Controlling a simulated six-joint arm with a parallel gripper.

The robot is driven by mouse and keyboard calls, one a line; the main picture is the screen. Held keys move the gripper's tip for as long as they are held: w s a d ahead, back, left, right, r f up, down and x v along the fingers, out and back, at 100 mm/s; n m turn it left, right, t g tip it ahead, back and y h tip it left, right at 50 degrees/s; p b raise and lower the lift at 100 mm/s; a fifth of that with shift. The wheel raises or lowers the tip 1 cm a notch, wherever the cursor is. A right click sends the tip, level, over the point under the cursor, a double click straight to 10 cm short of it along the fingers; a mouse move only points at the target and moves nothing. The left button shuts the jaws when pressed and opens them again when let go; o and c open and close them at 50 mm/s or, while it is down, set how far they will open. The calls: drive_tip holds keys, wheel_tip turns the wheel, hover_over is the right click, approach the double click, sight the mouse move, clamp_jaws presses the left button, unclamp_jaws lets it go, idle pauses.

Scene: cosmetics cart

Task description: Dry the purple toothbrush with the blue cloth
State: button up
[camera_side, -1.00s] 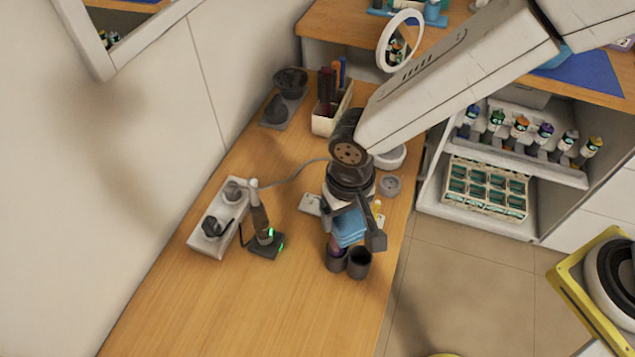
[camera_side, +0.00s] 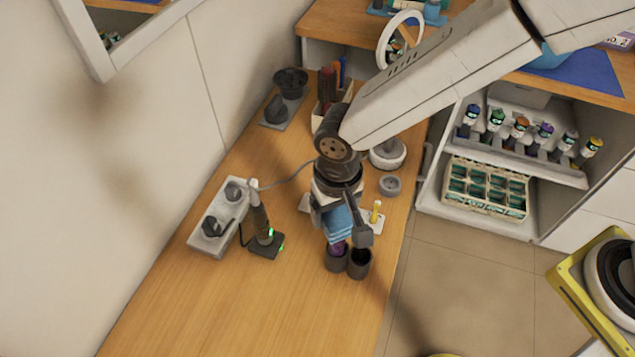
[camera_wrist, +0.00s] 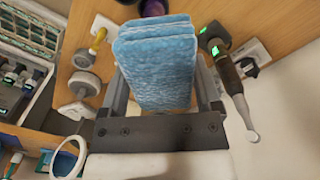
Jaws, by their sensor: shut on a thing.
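My gripper (camera_side: 343,230) is shut on the folded blue cloth (camera_side: 340,220), which hangs just above two dark cups. In the wrist view the cloth (camera_wrist: 157,65) fills the space between the jaws of my gripper (camera_wrist: 160,85). A purple thing (camera_side: 338,248), which looks like part of the purple toothbrush, shows at the mouth of the left dark cup (camera_side: 336,262), right under the cloth. It also shows in the wrist view (camera_wrist: 153,7), partly hidden behind the cloth. I cannot tell whether cloth and toothbrush touch. The right dark cup (camera_side: 359,268) is close beside it.
A dark upright device with green lights (camera_side: 265,240) and a grey power strip (camera_side: 212,235) stand to the left. A small yellow item (camera_side: 376,212) stands on a white plate to the right. A round grey-white container (camera_side: 388,155) is behind. The wooden counter's front is clear.

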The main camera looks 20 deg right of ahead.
drive_tip(key=shift+s+d, duration=0.35)
drive_tip(key=shift+s+d+f, duration=0.1)
drive_tip(key=shift+s+d+f, duration=0.15)
drive_tip(key=shift+s+d, duration=0.25)
drive_tip(key=shift+w+r, duration=0.1)
drive_tip(key=shift+r, duration=3.5)
drive_tip(key=shift+w+f, duration=0.1)
